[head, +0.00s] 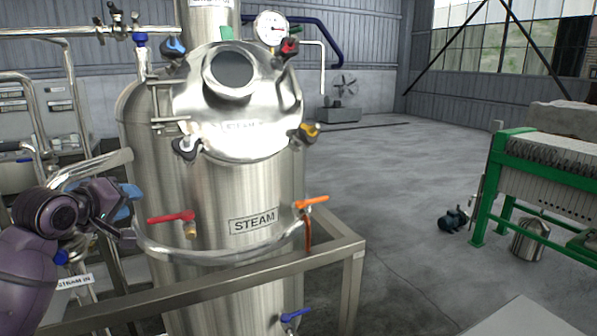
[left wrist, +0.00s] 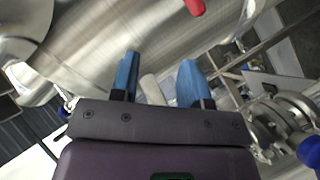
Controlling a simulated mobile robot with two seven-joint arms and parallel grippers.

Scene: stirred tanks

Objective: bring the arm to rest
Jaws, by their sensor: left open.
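My left arm comes in from the left in the head view, and its gripper (head: 128,200) is beside the steel tank (head: 215,185), near the red-handled valve (head: 171,217). In the left wrist view the two blue fingers of the gripper (left wrist: 160,82) stand apart with nothing held between them. A pale rod-like part shows between the fingers, further back. The tank wall fills the upper left of that view, with the end of a red handle (left wrist: 195,6) at the top. My right gripper is not in either view.
A steel frame rail (head: 230,283) runs in front of the tank. An orange handle (head: 312,202) and a blue handle (head: 295,314) stick out at its right. Pipes stand at the left.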

